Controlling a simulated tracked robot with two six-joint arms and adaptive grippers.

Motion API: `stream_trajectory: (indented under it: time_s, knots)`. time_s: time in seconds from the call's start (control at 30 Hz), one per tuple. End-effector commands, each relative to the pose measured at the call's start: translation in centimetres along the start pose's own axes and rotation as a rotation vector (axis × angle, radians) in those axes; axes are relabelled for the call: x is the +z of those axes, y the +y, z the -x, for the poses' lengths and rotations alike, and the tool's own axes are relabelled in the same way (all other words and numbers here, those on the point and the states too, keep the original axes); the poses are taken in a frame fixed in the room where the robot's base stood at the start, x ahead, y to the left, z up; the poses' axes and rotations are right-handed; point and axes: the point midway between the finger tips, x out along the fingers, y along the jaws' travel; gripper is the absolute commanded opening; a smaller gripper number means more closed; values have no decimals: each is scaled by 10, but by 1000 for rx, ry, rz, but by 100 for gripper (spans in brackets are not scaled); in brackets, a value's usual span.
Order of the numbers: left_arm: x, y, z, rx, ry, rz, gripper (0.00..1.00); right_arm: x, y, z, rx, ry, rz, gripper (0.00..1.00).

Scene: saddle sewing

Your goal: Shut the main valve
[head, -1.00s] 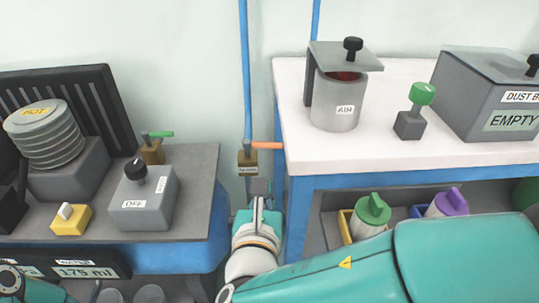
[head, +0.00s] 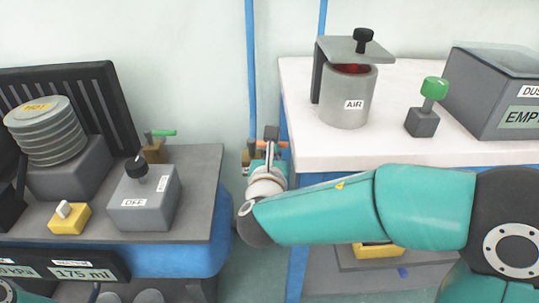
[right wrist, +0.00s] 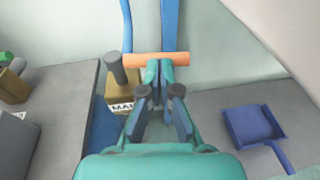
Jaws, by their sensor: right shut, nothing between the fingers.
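The main valve has a brass body (right wrist: 122,86) with a partly hidden label, a grey stem and an orange bar handle (right wrist: 180,60) lying crosswise, at a blue pipe. In the head view, the brass body (head: 248,156) and the orange handle (head: 285,144) show in the gap between the two benches, partly covered by my gripper. My right gripper (right wrist: 159,74) is shut and empty, its fingertips together at the near side of the handle. I cannot tell whether they touch it. In the head view my right gripper (head: 270,143) overlaps the valve. My left gripper is out of view.
A grey bench with an OFF box (head: 145,205) and a green-handled valve (head: 160,135) stands left. A white-topped bench with an AIR canister (head: 348,98) stands right, close to my right arm.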

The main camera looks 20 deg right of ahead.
Motion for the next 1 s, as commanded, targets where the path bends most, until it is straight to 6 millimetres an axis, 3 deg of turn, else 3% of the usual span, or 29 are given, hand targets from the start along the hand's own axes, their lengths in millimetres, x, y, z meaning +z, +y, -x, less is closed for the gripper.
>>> stream_trajectory:
  time_s: [0.43,0.6,1.0]
  knots:
    - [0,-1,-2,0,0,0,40,0,-1,-6,-1,0,-1,0]
    - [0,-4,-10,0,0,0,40,0,-5,-22,-4,-2,-3,0]
    - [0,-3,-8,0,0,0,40,5,-6,-21,-8,-7,-4,0]
